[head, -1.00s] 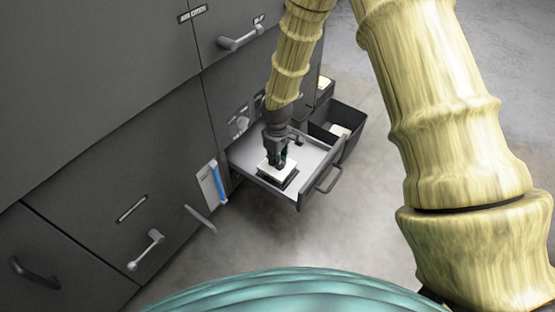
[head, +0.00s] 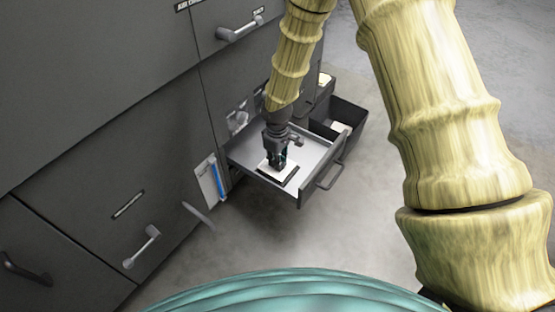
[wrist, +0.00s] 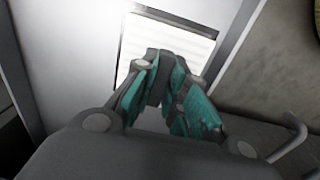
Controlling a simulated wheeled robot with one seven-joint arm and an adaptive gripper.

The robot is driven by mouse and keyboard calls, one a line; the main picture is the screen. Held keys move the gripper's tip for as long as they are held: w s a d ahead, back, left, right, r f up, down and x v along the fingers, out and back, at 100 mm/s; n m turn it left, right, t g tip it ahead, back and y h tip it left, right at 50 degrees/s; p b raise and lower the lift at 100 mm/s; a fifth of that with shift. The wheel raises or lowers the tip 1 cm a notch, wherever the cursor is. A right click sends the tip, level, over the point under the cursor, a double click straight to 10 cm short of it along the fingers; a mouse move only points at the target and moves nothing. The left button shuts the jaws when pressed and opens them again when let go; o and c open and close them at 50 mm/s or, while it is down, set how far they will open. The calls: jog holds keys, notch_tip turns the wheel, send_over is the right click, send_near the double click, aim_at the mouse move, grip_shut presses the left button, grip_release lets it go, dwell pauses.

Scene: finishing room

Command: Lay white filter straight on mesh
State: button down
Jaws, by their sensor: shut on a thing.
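The white filter (head: 287,171) is a flat white piece in the open drawer, under my gripper (head: 276,166). In the wrist view the filter (wrist: 190,45) is a white ribbed panel just beyond my gripper (wrist: 172,128), with a dark edge around part of it. My gripper points down, and its teal-padded fingers are shut on the filter. A dark frame edge shows beneath and beside the filter; the mesh itself is hidden under it. I cannot tell whether the filter touches the mesh or sits exactly straight.
The drawer (head: 319,159) is pulled out from the dark cabinet, with its handle (head: 329,177) at the front. A dark open bin (head: 358,117) with something pale inside stands behind it. A white panel with a blue strip (head: 216,181) is at the left. Floor in front is clear.

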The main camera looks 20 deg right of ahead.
jog(key=shift+f, duration=0.45)
jog(key=c, duration=1.4)
grip_release()
jog(key=shift+o, duration=0.2)
jog(key=shift+r, duration=0.1)
notch_tip(320, 180, up, 12)
